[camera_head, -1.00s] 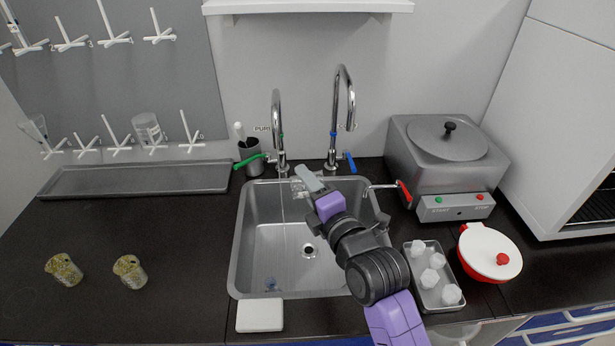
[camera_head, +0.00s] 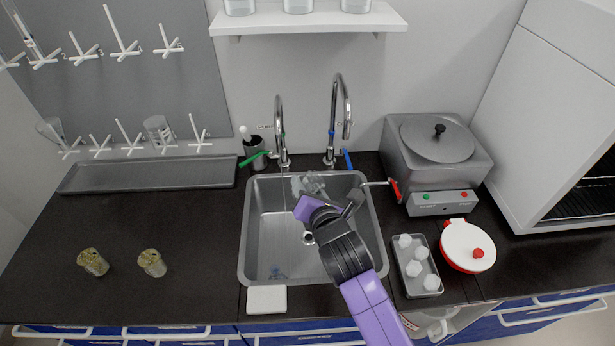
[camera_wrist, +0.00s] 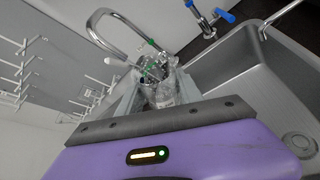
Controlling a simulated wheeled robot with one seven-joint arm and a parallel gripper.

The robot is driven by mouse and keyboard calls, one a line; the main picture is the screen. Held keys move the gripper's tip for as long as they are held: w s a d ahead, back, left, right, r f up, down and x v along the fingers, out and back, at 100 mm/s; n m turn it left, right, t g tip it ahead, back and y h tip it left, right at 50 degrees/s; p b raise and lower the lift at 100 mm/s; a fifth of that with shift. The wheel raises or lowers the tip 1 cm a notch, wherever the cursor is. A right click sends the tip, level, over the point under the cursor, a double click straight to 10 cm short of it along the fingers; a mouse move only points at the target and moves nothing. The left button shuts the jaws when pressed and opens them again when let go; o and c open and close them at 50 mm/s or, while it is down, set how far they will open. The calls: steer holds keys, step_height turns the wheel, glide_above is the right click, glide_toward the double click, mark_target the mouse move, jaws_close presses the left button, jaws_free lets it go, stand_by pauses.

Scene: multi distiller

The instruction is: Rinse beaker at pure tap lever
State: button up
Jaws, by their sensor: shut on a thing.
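My gripper (camera_head: 308,186) is over the sink basin, below the taps. In the wrist view its fingers (camera_wrist: 160,100) are shut on a clear glass beaker (camera_wrist: 160,88). The beaker (camera_head: 297,184) is small and partly hidden by the gripper in the head view; I cannot tell how far it is tilted. The pure tap (camera_head: 281,130) has a green lever (camera_head: 253,159) at its left. Its spout (camera_wrist: 110,18) arches near the beaker in the wrist view. A thin stream of water seems to run below this tap. The metal sink (camera_head: 262,235) lies under the gripper.
A second tap with a blue lever (camera_head: 347,158) stands right of the pure tap. A grey water bath (camera_head: 437,165) with a red-handled outlet is at right. Two beakers with brownish contents (camera_head: 93,262) stand on the left counter. A shelf (camera_head: 310,20) hangs above.

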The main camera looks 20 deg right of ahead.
steer(key=shift+n+h, duration=0.4)
steer(key=shift+n, duration=0.1)
steer(key=shift+a+n+g+h, duration=0.1)
steer(key=shift+n+g+h, duration=0.3)
steer(key=shift+n, duration=0.3)
steer(key=shift+n+h, duration=0.7)
steer(key=shift+n, duration=0.3)
